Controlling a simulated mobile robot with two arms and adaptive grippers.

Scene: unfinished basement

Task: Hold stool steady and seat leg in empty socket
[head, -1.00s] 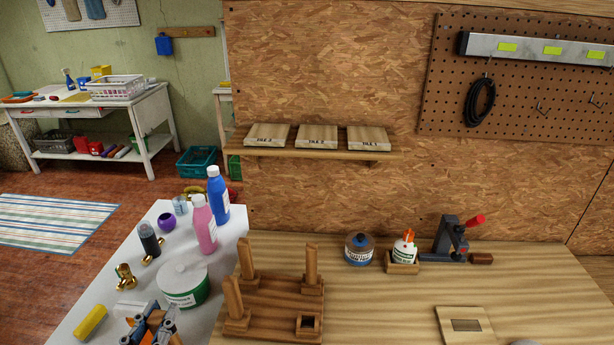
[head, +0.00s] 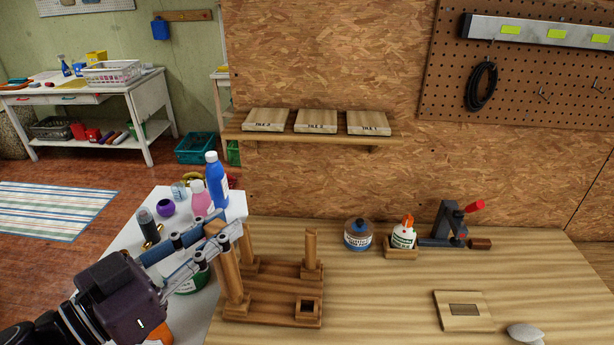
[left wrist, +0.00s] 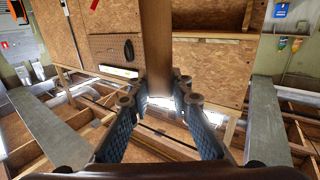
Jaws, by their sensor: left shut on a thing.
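The stool (head: 262,312) lies upside down on the workbench, its legs pointing up. A back-left leg (head: 250,250) and a back-right leg (head: 311,250) stand in their sockets. The front-right socket (head: 308,309) is empty. My left gripper (head: 215,240) is shut on a wooden leg (head: 230,265) above the front-left corner. In the left wrist view the leg (left wrist: 156,40) runs up from between the fingers (left wrist: 157,105). My right gripper is not in view.
A slotted wooden block (head: 464,311) lies at right. Bottles (head: 217,182) crowd the white side table. The bench centre is clear.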

